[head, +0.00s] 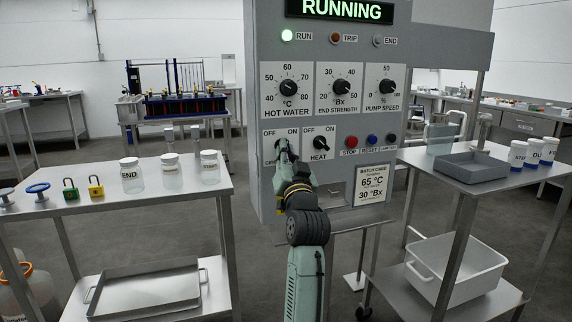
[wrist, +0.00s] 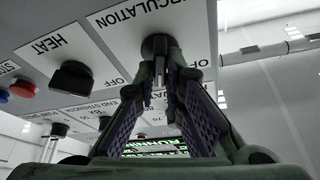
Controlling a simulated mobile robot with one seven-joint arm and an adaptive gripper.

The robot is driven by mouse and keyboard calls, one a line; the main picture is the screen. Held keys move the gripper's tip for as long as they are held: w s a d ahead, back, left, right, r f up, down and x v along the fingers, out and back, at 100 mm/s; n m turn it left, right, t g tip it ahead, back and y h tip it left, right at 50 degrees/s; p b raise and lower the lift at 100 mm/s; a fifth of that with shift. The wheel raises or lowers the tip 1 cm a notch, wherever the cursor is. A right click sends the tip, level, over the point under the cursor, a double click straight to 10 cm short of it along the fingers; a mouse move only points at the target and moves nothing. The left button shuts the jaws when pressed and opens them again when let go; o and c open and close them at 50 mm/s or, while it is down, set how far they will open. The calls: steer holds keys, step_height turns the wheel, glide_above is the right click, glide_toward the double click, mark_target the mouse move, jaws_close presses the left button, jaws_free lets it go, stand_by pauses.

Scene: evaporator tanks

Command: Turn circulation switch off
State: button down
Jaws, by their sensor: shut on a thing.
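The grey control panel (head: 340,220) stands ahead with a RUNNING display (head: 340,9). The circulation switch is a dark knob on a white plate (head: 267,134) marked OFF and ON, at the panel's lower left. My gripper (head: 284,150) reaches up to it and hides most of the knob in the head view. In the wrist view the fingertips (wrist: 160,65) are closed around the circulation knob (wrist: 156,44), under the CIRCULATION label. Which way the knob points is hidden. The HEAT switch (head: 320,143) is just to the right; it also shows in the wrist view (wrist: 72,78).
Stop (head: 351,142) and reset (head: 372,140) buttons sit right of the HEAT switch. The green RUN lamp (head: 287,36) is lit. A steel table (head: 130,213) with jars and padlocks stands left. A cart (head: 420,160) with a grey tray stands right.

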steer(key=shift+w+d+n+g+y+b, duration=0.1)
steer(key=shift+n+g+y+b, duration=0.6)
steer(key=shift+n+y+b, duration=1.55)
steer(key=shift+s+d+n+g+y+b, duration=0.2)
steer(key=shift+n+g+b, duration=0.8)
steer(key=shift+n, duration=2.75)
steer(key=shift+w+a+n+g+y+b, duration=0.15)
steer(key=shift+n+g+y+b, duration=0.25)
steer(key=shift+n+y+b, duration=1.55)
steer(key=shift+n+h, duration=0.5)
steer(key=shift+n, duration=0.75)
steer(key=c, duration=1.7)
jaws_free()
steer(key=shift+d, duration=0.1)
steer(key=v, duration=1.2)
steer(key=shift+r, duration=0.15)
